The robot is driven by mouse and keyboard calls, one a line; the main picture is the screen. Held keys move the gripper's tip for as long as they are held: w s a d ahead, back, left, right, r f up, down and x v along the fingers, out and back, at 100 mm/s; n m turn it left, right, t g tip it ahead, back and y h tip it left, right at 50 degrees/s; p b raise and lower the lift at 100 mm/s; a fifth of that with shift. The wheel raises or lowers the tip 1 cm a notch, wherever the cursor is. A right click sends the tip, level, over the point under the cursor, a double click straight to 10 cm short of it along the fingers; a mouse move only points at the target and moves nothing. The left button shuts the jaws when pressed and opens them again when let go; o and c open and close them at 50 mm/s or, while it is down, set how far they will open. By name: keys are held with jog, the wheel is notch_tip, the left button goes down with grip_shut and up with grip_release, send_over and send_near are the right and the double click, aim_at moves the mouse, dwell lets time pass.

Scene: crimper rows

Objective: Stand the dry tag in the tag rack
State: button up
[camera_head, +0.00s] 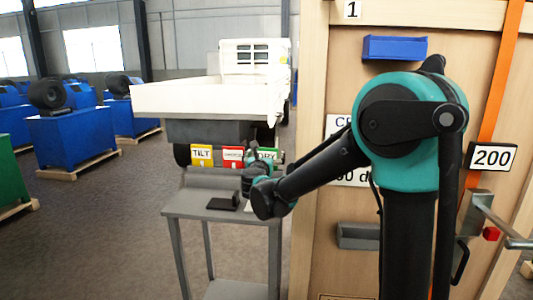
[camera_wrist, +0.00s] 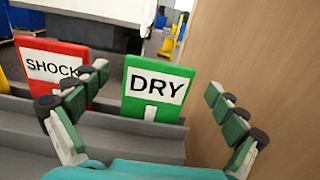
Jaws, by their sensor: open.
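The green dry tag (camera_wrist: 160,85), with "DRY" in black on a white label, stands upright in a grey stepped holder (camera_wrist: 120,142) in the wrist view. It also shows in the head view (camera_head: 268,154), partly hidden by my arm. My gripper (camera_wrist: 156,80) is open and empty, with one finger toward each side of the dry tag. The left finger overlaps the red shock tag (camera_wrist: 52,64) in the picture. In the head view my gripper (camera_head: 256,172) is small and low over the grey table (camera_head: 190,200). I cannot tell whether the holder is the tag rack.
A yellow tilt tag (camera_head: 201,154) stands left of the red tag. A dark flat object (camera_head: 222,203) lies on the table. A large wooden crate (camera_head: 345,268) with a blue tray (camera_head: 395,47) and a grey tray (camera_head: 358,236) stands close on the right. A white truck (camera_head: 205,97) is behind.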

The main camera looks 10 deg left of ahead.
jog(key=s, duration=0.8)
jog(key=shift+s+a, duration=0.15)
jog(key=shift+s, duration=0.15)
